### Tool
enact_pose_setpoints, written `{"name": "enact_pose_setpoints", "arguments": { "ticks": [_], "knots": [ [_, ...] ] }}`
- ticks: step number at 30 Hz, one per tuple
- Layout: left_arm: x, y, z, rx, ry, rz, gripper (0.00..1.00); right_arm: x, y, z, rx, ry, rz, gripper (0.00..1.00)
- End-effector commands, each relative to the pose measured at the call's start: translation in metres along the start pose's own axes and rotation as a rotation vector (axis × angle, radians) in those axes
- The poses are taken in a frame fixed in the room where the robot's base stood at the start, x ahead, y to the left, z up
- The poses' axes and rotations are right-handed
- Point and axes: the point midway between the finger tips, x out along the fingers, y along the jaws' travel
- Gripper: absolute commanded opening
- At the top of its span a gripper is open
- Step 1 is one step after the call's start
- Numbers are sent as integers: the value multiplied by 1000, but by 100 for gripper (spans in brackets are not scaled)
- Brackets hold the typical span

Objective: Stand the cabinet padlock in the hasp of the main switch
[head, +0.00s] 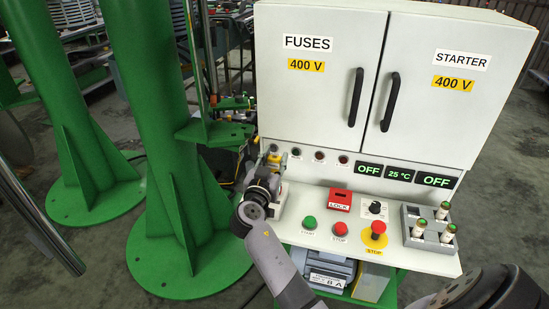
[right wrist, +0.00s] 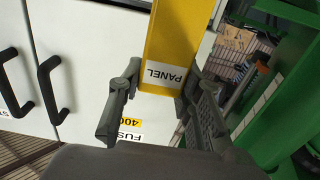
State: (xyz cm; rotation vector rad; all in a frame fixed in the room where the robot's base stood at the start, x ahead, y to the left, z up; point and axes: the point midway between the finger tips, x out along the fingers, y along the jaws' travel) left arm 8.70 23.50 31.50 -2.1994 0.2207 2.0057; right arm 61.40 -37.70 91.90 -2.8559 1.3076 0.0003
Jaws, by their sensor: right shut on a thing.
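My right gripper (head: 268,178) is at the left end of the control console, in front of the cabinet's lower left corner. In the right wrist view, its fingers (right wrist: 160,108) are shut on a long yellow block (right wrist: 175,38) labelled PANEL, which looks like the padlock. A bit of yellow (head: 274,158) shows at the gripper in the head view. I cannot tell which part is the main switch's hasp. My left gripper is not in view.
The white cabinet (head: 330,100) has two shut doors with black handles. The console carries a green button (head: 309,222), a red button (head: 340,229), a red-on-yellow stop knob (head: 378,228) and a grey fuse holder (head: 430,228). Green columns (head: 160,120) stand close on the left.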

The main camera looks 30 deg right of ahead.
Motion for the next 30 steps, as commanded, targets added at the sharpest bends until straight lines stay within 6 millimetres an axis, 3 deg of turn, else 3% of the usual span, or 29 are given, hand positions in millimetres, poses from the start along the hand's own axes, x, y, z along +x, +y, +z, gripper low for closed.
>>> {"name": "enact_pose_setpoints", "arguments": {
  "ticks": [12, 30],
  "knots": [
    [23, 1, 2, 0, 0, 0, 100, 0, 0, 40, -1, 1, 0, 0],
    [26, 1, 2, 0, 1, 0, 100, 0, 0, 47, 0, 1, 0, 0]
  ]
}}
